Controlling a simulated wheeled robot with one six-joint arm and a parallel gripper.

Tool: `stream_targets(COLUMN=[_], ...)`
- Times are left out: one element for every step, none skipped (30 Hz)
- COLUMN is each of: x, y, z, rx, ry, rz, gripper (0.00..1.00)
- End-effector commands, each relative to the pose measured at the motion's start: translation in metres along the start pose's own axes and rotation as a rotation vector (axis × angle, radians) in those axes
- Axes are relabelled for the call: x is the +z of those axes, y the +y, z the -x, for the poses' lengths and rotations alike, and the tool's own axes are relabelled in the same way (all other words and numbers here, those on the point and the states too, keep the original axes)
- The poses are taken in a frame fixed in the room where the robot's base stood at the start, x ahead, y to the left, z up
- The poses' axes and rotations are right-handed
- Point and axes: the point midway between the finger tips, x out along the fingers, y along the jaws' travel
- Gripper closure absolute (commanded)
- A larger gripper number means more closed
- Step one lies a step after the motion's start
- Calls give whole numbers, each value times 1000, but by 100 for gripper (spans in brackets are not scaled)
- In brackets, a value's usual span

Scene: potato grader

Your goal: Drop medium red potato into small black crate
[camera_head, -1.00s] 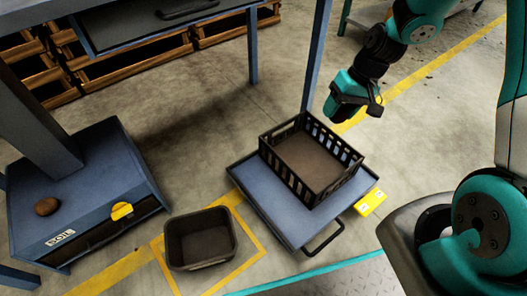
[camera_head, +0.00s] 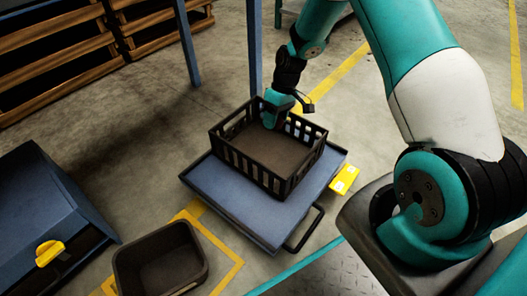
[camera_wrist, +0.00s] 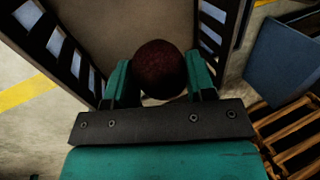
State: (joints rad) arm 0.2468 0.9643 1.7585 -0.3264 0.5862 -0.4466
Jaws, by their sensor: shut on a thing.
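The medium red potato (camera_wrist: 160,69) is dark red and round in the wrist view, held between the two teal fingers of my gripper (camera_wrist: 160,80). In the head view my gripper (camera_head: 271,118) reaches down at the back corner of the small black crate (camera_head: 268,178); the potato is hidden there. The crate has slatted walls and an empty brown floor, and stands on a blue platform (camera_head: 225,192). In the wrist view the crate's slatted wall (camera_wrist: 62,45) rises at the left, with another slatted wall at the right, so the potato is over or inside the crate.
A dark open bin (camera_head: 160,262) stands on the floor at front left, by yellow floor lines. A blue cabinet (camera_head: 40,215) is at the left, wooden crates (camera_head: 50,50) behind. A yellow tag (camera_head: 344,180) sits at the platform's right edge.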

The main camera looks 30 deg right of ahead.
Motion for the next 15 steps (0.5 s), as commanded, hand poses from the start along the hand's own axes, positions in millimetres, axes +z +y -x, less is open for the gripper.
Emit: stream_targets(x=[0,0,0,0,0,0,0,0,0,0,0,0,0,1,1], y=[5,6,8,8,9,10,11,11,11,11,11,11,11,11,10], z=[-13,-16,-20,-23,-25,-27,-28,-29,-30,-30,-29,-29,-28,-28,-28], rx=[0,0,0,0,0,0,0,0,0,0,0,0,0,0,0], ry=[1,1,1,1,1,1,1,1,1,1,1,1,1,1,1], rz=[-1,-1,-1,-1,-2,-2,-2,-2,-2,-2,-2,-2,-2,-2,-3], gripper=[75,75,75,75,75,75,75,75,75,75,75,75,75,75,75])
